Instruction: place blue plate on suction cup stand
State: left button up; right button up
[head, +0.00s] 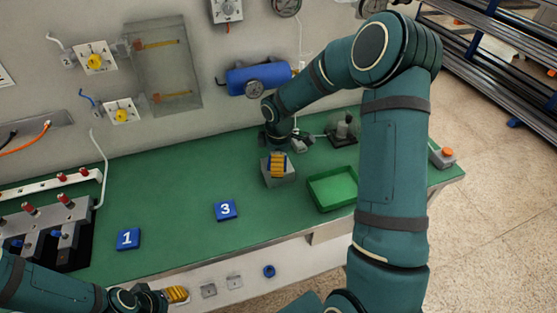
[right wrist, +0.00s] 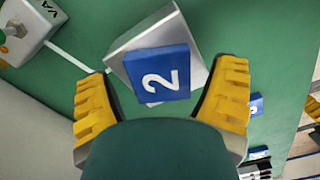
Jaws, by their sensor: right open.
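A blue plate numbered 2 (right wrist: 158,75) lies on a pale grey block (right wrist: 128,45) in the right wrist view. My right gripper (right wrist: 165,105) is open, with its yellow fingers on either side of the plate; I cannot tell whether they touch it. In the head view my right gripper (head: 278,164) is above the grey block (head: 280,180) and hides the plate. Blue plates 1 (head: 128,239) and 3 (head: 226,210) lie flat on the green bench. My left gripper (head: 176,294) is low at the front edge, its jaw state unclear. I cannot clearly identify the suction cup stand.
A green tray (head: 333,188) is right of the block, with a dark-based fixture (head: 342,131) behind it. A clamp-like device (head: 45,235) stands at the left. A blue tank (head: 258,78) hangs on the wall. The middle of the green bench (head: 165,200) is mostly clear.

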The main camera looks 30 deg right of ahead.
notch_tip(320, 180, up, 12)
jog(key=p, duration=0.1)
jog(key=shift+r+p, duration=0.15)
jog(key=shift+p, duration=0.25)
dwell(0.4)
